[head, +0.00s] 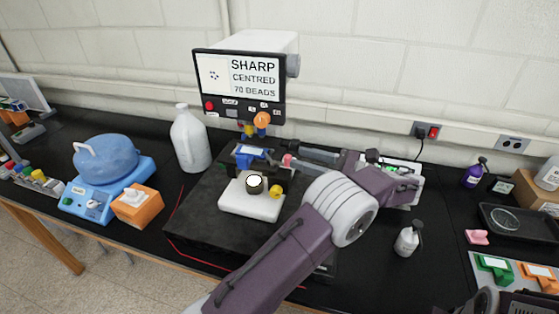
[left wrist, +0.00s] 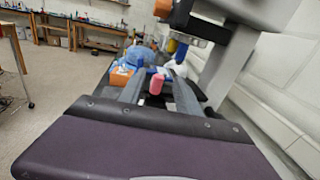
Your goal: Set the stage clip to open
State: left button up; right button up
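The microscope's stage (head: 262,206) is a white block with a round dark-rimmed piece and a yellow knob on it. A blue piece (head: 250,153) with a white label sits behind it. A pink-red knob (head: 287,160), perhaps the stage clip's handle, is at the stage's right. It also shows in the left wrist view (left wrist: 156,84). My left gripper (head: 292,161) reaches in from the right at this knob. In the left wrist view its two fingers stand apart on either side of the knob, with gaps showing. I cannot tell which position the clip is in. My right gripper is not seen.
A white bottle (head: 190,138), a blue-topped device (head: 106,158) and an orange box (head: 137,206) are at the left. A pump bottle (head: 407,239) stands right of my left arm.

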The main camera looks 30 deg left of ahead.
aim_at(278, 167)
pick_arm(q)
jog(key=shift+m+t, duration=0.3)
jog(key=shift+m, duration=0.1)
jog(key=a+b, duration=0.1)
jog(key=a, duration=0.1)
jog(key=a+f+b, duration=0.1)
jog(key=a+b, duration=0.1)
jog(key=a, duration=0.1)
jog(key=a+b, duration=0.1)
jog(key=a, duration=0.1)
jog(key=shift+s+a+f, duration=0.15)
jog(key=shift+s+a, duration=0.2)
jog(key=shift+a, duration=0.05)
jog(key=shift+w, duration=0.1)
jog(key=shift+d, duration=0.1)
